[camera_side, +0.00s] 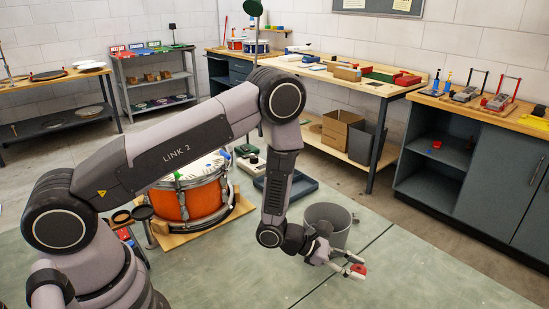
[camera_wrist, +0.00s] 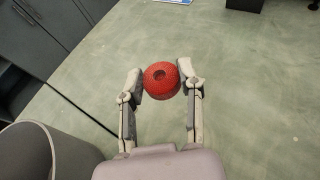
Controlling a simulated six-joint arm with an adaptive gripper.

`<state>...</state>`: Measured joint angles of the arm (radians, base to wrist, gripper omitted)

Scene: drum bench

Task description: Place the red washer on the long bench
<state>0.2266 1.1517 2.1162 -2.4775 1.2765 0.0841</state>
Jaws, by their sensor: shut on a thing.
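The red washer (camera_wrist: 158,91), a thick round red piece with a small hole, sits between the fingertips of my gripper (camera_wrist: 164,79). The fingers are shut on its two sides. In the side view my gripper (camera_side: 355,265) holds the washer (camera_side: 359,271) low at the lower right, over the pale green floor. A long wood-topped bench (camera_side: 382,90) stands along the back wall, well behind and above my gripper. I take it for the long bench.
A grey round bin (camera_side: 344,238) stands close behind my gripper. An orange drum (camera_side: 200,201) is left of my arm. The bench top holds trays, boxes and a red block (camera_side: 408,79). A dark cabinet (camera_side: 493,170) with clamps on top stands at right.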

